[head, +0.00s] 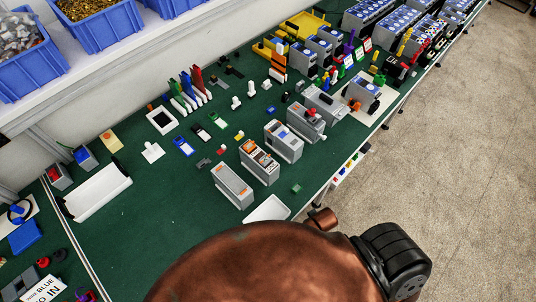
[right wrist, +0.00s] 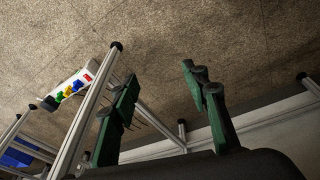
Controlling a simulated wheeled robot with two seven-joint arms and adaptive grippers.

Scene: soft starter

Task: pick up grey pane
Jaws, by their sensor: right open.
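I cannot surely pick out the grey pane. A small flat dark grey piece (head: 204,162) lies on the green table in the head view, left of the grey housings, and may be it. My right gripper (right wrist: 160,78) shows in the right wrist view with its two green fingers wide apart. Nothing is between them, and the floor and table legs are behind. In the head view my arm covers the bottom middle and no gripper shows. My left gripper is not in view.
Grey housings (head: 232,186) stand in a row toward the table's right edge. A white tray (head: 267,209) lies at the near edge. Small window pieces (head: 183,146) lie mid-table. Blue bins (head: 104,27) sit on a shelf behind. The green table (head: 150,222) is bare at front left.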

